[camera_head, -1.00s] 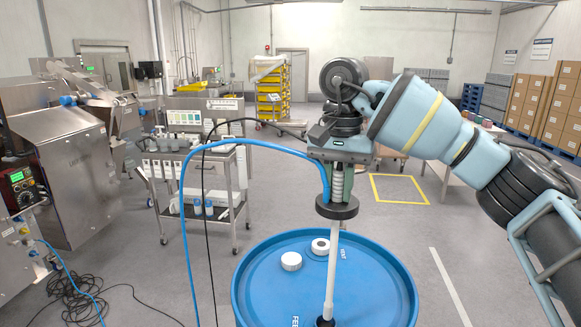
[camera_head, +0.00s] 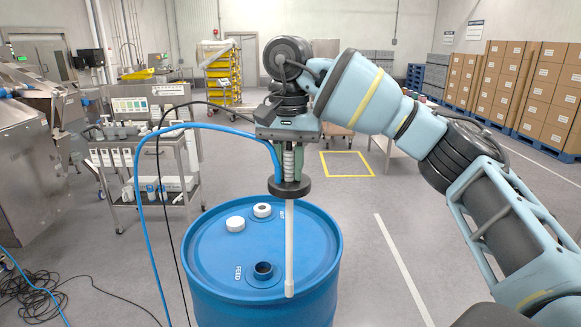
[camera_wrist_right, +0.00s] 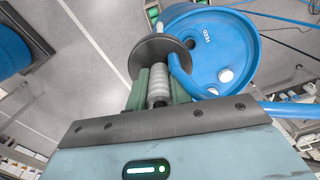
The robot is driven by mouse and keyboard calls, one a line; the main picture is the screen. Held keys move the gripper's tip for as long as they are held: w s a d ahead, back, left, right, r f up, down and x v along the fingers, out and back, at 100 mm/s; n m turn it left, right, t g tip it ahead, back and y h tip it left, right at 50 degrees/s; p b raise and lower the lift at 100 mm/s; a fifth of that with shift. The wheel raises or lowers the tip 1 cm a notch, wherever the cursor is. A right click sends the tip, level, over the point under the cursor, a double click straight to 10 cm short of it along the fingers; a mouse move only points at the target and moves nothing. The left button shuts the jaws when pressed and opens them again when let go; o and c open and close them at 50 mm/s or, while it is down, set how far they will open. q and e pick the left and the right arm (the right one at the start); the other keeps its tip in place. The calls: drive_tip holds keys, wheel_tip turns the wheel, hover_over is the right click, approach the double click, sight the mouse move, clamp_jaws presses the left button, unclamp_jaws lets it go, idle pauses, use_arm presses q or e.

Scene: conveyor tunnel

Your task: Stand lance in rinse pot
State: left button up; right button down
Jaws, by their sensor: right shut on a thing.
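The lance (camera_head: 289,240) is a pale straight tube below a black round disc and a ribbed grey grip, with a blue hose attached. My right gripper (camera_head: 289,158) is shut on the ribbed grip and holds the lance upright. The tube's lower end shows in front of the blue drum's near right side, apart from the drum's open FEED hole (camera_head: 263,270). In the right wrist view the green fingers (camera_wrist_right: 158,88) clasp the grip; the disc (camera_wrist_right: 160,58) hides most of the tube. I cannot make out a rinse pot. My left gripper is out of view.
The blue drum (camera_head: 215,262) has two white caps on its lid. A steel cart (camera_head: 150,172) with bottles stands behind left. Another blue container (camera_wrist_right: 12,50) shows at the wrist view's left edge.

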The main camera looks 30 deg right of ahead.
drive_tip(key=shift+s, duration=0.3)
drive_tip(key=shift+s+f, duration=0.15)
drive_tip(key=shift+f, duration=0.35)
drive_tip(key=shift+n, duration=0.6)
drive_tip(key=f, duration=0.6)
drive_tip(key=shift+w+a+f, duration=0.35)
drive_tip(key=shift+w, duration=0.05)
wheel_tip(320, 180, down, 15)
drive_tip(key=s+a+n, duration=0.2)
drive_tip(key=s+n, duration=0.1)
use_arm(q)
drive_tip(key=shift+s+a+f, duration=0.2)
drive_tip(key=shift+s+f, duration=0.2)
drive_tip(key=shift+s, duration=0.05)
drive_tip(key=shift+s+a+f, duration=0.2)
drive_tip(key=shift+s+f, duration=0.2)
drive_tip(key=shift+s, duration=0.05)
use_arm(e)
drive_tip(key=s+a+f+n, duration=0.2)
drive_tip(key=s+f, duration=0.4)
drive_tip(key=f, duration=0.2)
drive_tip(key=s+a+f+n, duration=0.2)
drive_tip(key=s+f, duration=0.4)
drive_tip(key=f, duration=0.3)
drive_tip(key=shift+a+f+n, duration=0.2)
drive_tip(key=shift+a+n, duration=0.2)
drive_tip(key=shift+a, duration=0.4)
drive_tip(key=shift+a, duration=0.1)
